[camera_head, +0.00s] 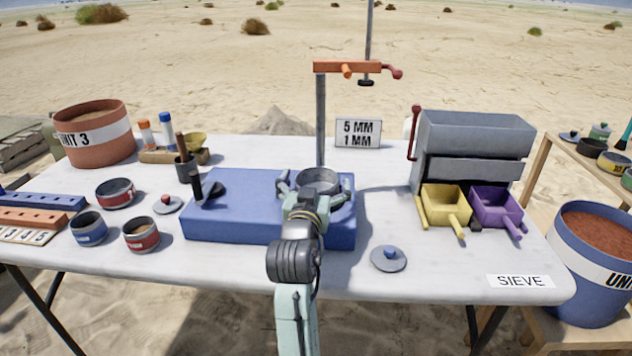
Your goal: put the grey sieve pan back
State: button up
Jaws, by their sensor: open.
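The grey sieve pan (318,176), a round open metal pan, sits over the right part of the blue base block (240,225) in the middle of the table. My gripper (316,186) is open, with one finger on the left and one on the right of the pan. Whether the fingers touch it cannot be told. My wrist hides the pan's lower front and what it rests on.
An orange-armed post (320,120) rises just behind the pan. A grey box machine (470,135) with yellow (445,203) and purple (497,207) trays stands right. A grey lid (388,259) lies in front. Red (115,194) and blue (89,230) pans stand left. The right front table is mostly clear.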

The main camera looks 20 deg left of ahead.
jog(key=shift+r, duration=0.15)
jog(key=shift+s+r, duration=0.1)
jog(key=shift+r, duration=0.05)
jog(key=p+v, duration=0.8)
jog(key=v, duration=0.3)
jog(key=shift+s, duration=0.4)
